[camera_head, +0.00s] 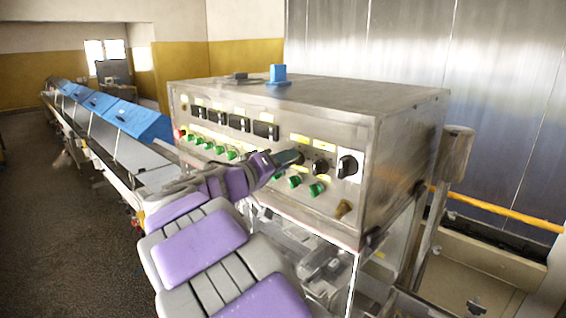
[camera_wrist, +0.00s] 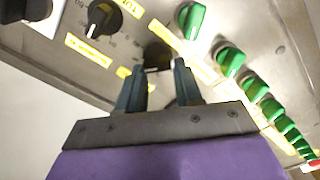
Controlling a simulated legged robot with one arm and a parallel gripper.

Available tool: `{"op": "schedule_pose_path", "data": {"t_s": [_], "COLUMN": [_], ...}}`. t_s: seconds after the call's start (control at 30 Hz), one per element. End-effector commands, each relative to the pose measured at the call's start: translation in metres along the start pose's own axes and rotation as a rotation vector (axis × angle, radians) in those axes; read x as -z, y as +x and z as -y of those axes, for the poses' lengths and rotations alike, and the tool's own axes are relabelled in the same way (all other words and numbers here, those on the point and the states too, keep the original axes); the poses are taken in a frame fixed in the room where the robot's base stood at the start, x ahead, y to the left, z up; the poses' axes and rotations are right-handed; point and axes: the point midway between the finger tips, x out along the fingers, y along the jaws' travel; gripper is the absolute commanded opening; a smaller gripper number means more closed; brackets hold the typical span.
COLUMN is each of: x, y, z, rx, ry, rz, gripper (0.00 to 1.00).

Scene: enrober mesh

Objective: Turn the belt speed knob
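A steel control box (camera_head: 400,165) carries a row of black knobs and green knobs. My gripper (camera_head: 298,157) is at its front panel. In the wrist view, the two dark fingers of my gripper (camera_wrist: 160,68) stand apart. A black knob (camera_wrist: 157,54) lies between and just beyond the fingertips, partly hidden; I cannot tell whether they touch it. Another black knob with a white pointer (camera_wrist: 101,18) is beside it, also in the head view (camera_head: 321,166). A third black knob (camera_head: 347,166) is farthest right. The labels are unreadable, so I cannot tell which is belt speed.
Several green knobs (camera_head: 295,181) sit below the black ones, close to my gripper. A long conveyor with blue covers (camera_head: 138,121) runs back at the left. Open floor (camera_head: 50,220) lies left of it.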

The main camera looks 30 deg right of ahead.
Motion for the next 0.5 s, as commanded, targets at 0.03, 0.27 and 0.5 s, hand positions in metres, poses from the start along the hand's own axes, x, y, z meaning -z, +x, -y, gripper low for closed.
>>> {"op": "schedule_pose_path", "data": {"t_s": [0.03,0.27,0.5], "x": [-0.0013,-0.0022,-0.0033], "y": [0.0018,0.005,0.0066], "z": [0.0012,0.0025,0.0027], "rx": [0.003,0.005,0.006], "ry": [-0.001,-0.002,-0.014], "rz": [0.003,0.006,0.008], "gripper": [0.25,0.03,0.01]}}
